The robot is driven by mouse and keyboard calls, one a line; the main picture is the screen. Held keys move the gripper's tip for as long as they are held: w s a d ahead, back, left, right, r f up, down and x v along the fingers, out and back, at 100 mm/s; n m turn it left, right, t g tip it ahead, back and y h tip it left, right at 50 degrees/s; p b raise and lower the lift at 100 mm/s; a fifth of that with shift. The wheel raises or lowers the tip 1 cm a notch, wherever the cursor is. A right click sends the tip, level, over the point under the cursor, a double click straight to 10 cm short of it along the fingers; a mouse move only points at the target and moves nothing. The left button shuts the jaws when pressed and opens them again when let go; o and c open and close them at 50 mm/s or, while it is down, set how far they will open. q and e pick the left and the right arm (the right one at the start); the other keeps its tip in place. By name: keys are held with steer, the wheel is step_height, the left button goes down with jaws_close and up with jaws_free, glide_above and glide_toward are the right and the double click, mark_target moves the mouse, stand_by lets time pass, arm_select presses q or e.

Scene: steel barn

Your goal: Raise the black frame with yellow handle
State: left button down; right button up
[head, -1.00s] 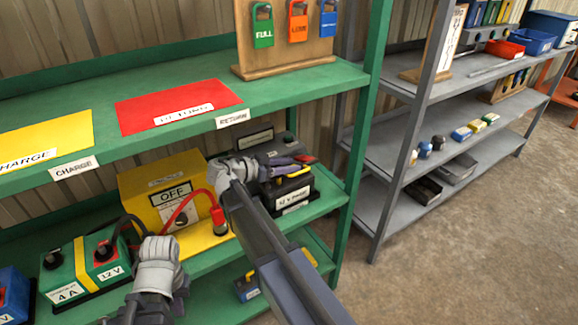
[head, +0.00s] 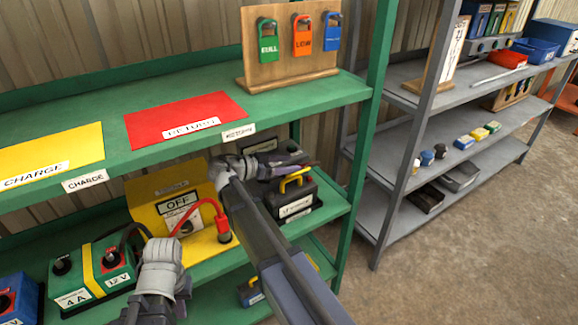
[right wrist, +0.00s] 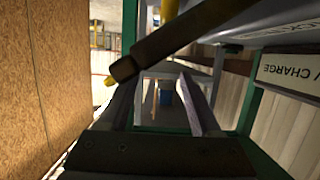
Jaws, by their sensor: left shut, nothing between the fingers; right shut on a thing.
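The black battery box (head: 296,203) stands on the middle green shelf, with a yellow handle (head: 298,178) arched over its top. My right gripper (head: 304,162) is just above and behind that handle, shut. In the right wrist view a dark bar (right wrist: 185,38) with a yellow bit at its lower end crosses in front of the fingers (right wrist: 160,105); it looks like part of the black frame.
The upper green shelf (head: 300,88) lies close above my right gripper. A green post (head: 366,150) is to the right.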

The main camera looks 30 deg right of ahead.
steer(key=shift+w, duration=0.15)
steer(key=shift+o, duration=0.9)
steer(key=shift+w+a+r+p, duration=0.1)
steer(key=shift+w+r+p, duration=0.35)
steer(key=shift+w, duration=0.25)
steer(key=shift+o, duration=0.3)
steer(key=shift+w, duration=0.1)
steer(key=shift+o, duration=0.2)
